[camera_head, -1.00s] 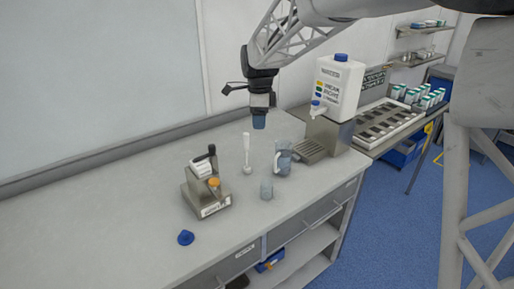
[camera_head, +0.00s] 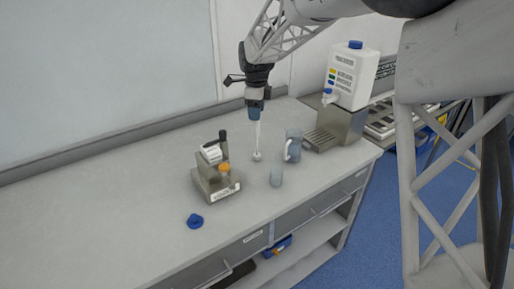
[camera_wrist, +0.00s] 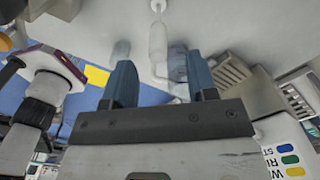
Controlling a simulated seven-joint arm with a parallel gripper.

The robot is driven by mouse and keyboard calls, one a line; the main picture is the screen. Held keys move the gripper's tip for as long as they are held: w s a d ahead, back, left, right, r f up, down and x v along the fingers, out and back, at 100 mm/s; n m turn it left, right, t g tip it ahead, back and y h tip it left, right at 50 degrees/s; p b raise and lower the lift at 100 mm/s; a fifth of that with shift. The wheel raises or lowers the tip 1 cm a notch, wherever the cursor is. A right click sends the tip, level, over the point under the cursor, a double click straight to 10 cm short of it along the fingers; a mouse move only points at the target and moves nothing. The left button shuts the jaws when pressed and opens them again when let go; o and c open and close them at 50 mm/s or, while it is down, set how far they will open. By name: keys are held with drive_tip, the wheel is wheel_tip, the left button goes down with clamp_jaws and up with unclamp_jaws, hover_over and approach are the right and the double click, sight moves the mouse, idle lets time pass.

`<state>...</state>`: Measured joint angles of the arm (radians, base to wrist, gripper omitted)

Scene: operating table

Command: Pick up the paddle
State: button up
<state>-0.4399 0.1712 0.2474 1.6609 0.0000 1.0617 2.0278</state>
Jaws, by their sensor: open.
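The white paddle (camera_head: 257,143) stands upright on the counter with a rounded foot at its bottom. In the wrist view the paddle (camera_wrist: 157,42) shows beyond and between the two blue fingers. My gripper (camera_head: 255,110) is right at the paddle's upper end in the head view. In the wrist view my gripper (camera_wrist: 161,78) is open, with a finger on each side of the paddle's line. I cannot tell whether the paddle's tip is between the fingers or just beyond them.
A clear jug (camera_head: 293,146) and a small cup (camera_head: 276,178) stand close to the paddle. A metal device (camera_head: 214,180) and a blue cap (camera_head: 195,221) are to the left. A water container (camera_head: 350,75) stands at the back right. The counter's left side is clear.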

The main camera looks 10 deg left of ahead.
sight(257, 136)
drive_tip(key=shift+f, duration=0.45)
drive_tip(key=shift+s+d+f, duration=0.1)
drive_tip(key=shift+s+f, duration=0.05)
drive_tip(key=shift+f, duration=2.45)
clamp_jaws()
